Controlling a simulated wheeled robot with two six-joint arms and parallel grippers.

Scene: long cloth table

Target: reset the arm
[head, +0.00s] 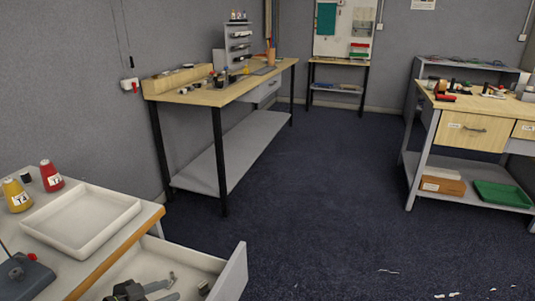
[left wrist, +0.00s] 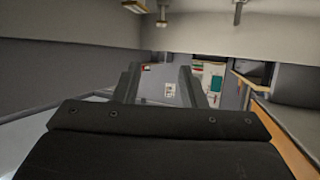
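My left gripper (head: 172,284) shows at the bottom of the head view, in front of the open drawer (head: 236,272) of the near table. Its dark body and two grey fingers point right. In the left wrist view the two fingers (left wrist: 160,84) stand apart with nothing between them, so it is open and empty. The wrist camera looks out level across the room. My right gripper is in neither view.
A white tray (head: 80,220), a yellow spool (head: 16,196) and a red spool (head: 51,177) stand on the near table. A workbench (head: 235,92) stands along the left wall, another table (head: 470,131) at right. The dark floor (head: 310,200) between is open.

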